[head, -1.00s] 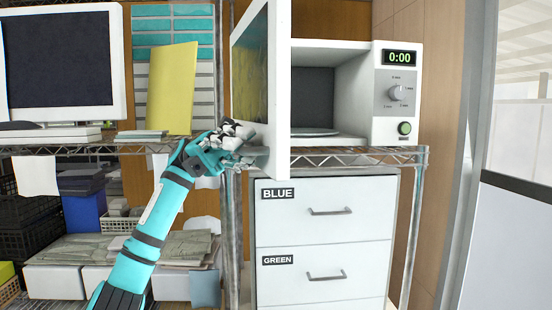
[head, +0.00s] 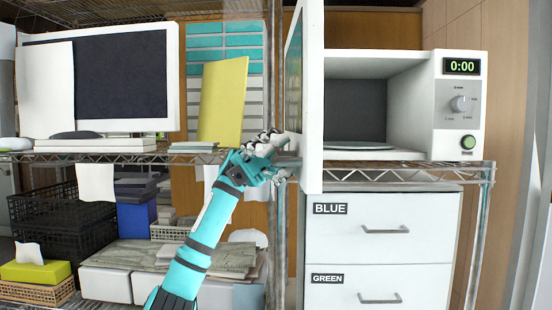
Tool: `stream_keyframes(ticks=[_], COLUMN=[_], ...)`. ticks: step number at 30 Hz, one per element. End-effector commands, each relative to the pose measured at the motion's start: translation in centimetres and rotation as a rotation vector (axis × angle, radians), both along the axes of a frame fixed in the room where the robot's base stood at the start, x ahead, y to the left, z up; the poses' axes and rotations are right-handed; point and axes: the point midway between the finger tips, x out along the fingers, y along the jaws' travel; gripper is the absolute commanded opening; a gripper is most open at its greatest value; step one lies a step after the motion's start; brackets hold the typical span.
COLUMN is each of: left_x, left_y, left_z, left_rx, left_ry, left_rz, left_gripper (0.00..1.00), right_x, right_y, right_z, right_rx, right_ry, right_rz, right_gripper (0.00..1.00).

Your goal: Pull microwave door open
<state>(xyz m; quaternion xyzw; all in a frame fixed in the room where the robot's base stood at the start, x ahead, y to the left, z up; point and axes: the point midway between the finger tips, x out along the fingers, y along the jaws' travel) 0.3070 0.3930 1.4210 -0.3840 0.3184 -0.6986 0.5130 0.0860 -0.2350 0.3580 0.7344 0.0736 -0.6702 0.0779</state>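The white microwave (head: 457,120) stands on the wire shelf at the right with its cavity in full view and a turntable plate inside. Its door (head: 312,100) is swung wide open toward me and shows nearly edge-on at the cavity's left. My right gripper is out of view.
Drawers marked BLUE (head: 385,208) and GREEN (head: 375,280) are below the microwave. A monitor (head: 175,80) and a yellow folder (head: 221,105) stand on the left shelf. Baskets, boxes and a tissue box (head: 36,272) fill the lower left shelves. A metal post (head: 276,70) stands behind the door.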

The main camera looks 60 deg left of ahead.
Motion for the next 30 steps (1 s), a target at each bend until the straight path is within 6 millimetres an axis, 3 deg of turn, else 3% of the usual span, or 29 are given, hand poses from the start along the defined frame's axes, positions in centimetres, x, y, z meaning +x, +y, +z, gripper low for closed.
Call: stream_keyframes(ticks=[8, 21, 30], left_x=[0.2, 1.3, 1.4], left_y=[0.8, 6.9, 7.3], left_z=[-0.2, -1.4, -1.6], left_rx=[0.000, -0.003, 0.000], left_ry=[0.000, -0.002, 0.001], left_rz=[0.000, 0.000, 0.000], left_gripper=[0.21, 0.21, 0.21], right_x=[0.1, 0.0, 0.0], right_y=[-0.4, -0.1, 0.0], right_z=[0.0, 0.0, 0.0], right_rx=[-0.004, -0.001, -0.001], right_ry=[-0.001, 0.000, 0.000], right_rz=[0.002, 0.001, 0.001], right_gripper=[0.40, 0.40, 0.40])
